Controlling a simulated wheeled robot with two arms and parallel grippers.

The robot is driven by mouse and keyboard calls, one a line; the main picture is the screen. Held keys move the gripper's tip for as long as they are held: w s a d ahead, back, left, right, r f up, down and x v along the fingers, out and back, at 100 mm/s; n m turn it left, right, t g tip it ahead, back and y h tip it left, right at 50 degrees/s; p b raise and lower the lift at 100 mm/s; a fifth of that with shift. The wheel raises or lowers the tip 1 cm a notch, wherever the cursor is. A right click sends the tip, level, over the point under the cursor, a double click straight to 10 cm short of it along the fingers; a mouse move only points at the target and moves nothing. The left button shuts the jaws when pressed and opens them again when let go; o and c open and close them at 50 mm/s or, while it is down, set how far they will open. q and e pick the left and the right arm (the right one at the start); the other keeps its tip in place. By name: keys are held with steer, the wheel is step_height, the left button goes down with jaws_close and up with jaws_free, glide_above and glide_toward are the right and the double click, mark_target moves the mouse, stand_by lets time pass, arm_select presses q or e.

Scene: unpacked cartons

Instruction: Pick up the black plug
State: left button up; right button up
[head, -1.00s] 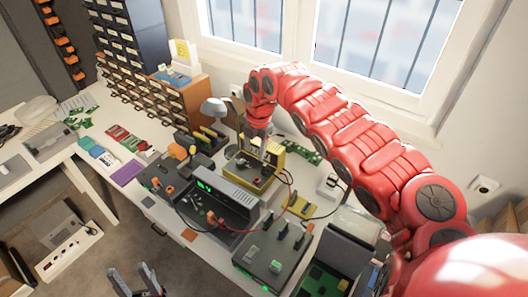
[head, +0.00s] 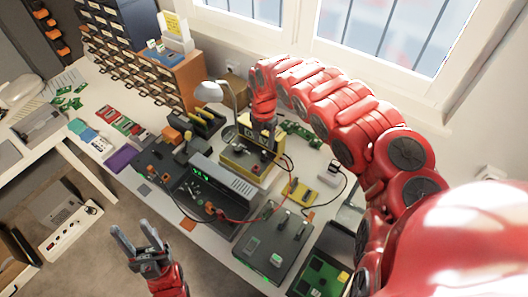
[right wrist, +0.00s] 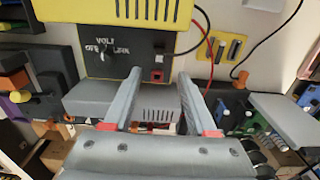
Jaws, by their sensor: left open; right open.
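A small dark piece that looks like a black plug (head: 334,166) sits on a white box at the bench's right, with a black cable. Another dark piece (head: 90,210) sits at the end of the floor power strip; I cannot tell whether it is a plug. My right gripper (right wrist: 160,76) is open and empty, in front of a grey unit below the yellow-framed instrument; its fingers are mostly hidden in the head view. My left gripper (head: 130,228) is open and empty, over the floor in front of the bench, away from both dark pieces.
The yellow-framed instrument (right wrist: 126,52), a grey power supply (head: 222,178) and a dark box (head: 270,240) crowd the bench, with red and black wires between them. A lamp (head: 209,92) stands behind. A white power strip (head: 66,233) lies on the floor at left.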

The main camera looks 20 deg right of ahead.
mark_target(264, 152)
step_height(264, 152, down, 2)
steer(key=shift+s+f, duration=0.1)
steer(key=shift+s, duration=0.05)
steer(key=shift+w+a+f+p, duration=0.1)
steer(key=shift+w+f+p, duration=0.05)
steer(key=shift+f+p, duration=0.4)
steer(key=shift+w+f+p, duration=0.1)
steer(key=shift+f+p, duration=0.2)
steer(key=shift+f, duration=0.3)
steer(key=shift+w+f, duration=0.1)
steer(key=shift+f, duration=0.8)
steer(key=shift+d+f+p, duration=0.25)
steer(key=shift+f+p, duration=0.05)
steer(key=shift+f, duration=0.4)
jaws_close()
